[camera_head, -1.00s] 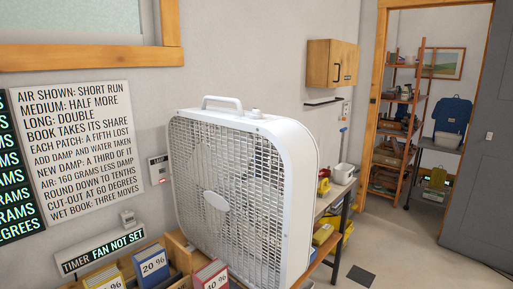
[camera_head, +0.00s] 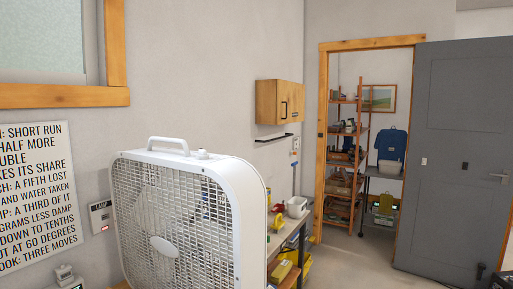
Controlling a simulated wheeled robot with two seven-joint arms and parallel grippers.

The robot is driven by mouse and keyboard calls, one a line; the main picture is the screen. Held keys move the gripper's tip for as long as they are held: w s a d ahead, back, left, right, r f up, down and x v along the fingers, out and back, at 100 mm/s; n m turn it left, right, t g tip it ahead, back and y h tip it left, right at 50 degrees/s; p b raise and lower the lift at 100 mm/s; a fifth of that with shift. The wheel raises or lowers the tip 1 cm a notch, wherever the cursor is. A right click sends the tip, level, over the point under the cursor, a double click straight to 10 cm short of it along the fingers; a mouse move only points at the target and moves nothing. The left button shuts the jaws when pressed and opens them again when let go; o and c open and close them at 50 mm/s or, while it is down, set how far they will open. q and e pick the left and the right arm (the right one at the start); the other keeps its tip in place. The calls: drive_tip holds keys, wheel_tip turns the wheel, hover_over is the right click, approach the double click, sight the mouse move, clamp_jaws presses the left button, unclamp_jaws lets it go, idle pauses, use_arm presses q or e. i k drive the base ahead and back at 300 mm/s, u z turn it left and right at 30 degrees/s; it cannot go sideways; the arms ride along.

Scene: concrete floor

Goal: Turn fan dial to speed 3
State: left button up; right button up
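A white box fan (camera_head: 185,215) stands upright at the lower left of the head view, its grille facing left of me. A carry handle (camera_head: 167,145) arches over its top. A small white dial (camera_head: 201,154) sits on the top edge, right of the handle; its markings are too small to read. Neither of my grippers shows in this view.
A bench (camera_head: 292,246) with a white tub (camera_head: 297,207) and yellow items stands behind the fan. A wall cabinet (camera_head: 279,102) hangs above. A grey door (camera_head: 461,160) stands open at the right, with shelves beyond. Floor in front of the doorway is clear.

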sight(203, 155)
drive_tip(key=z, duration=1.3)
drive_tip(key=i, duration=1.85)
drive_tip(key=u, duration=3.3)
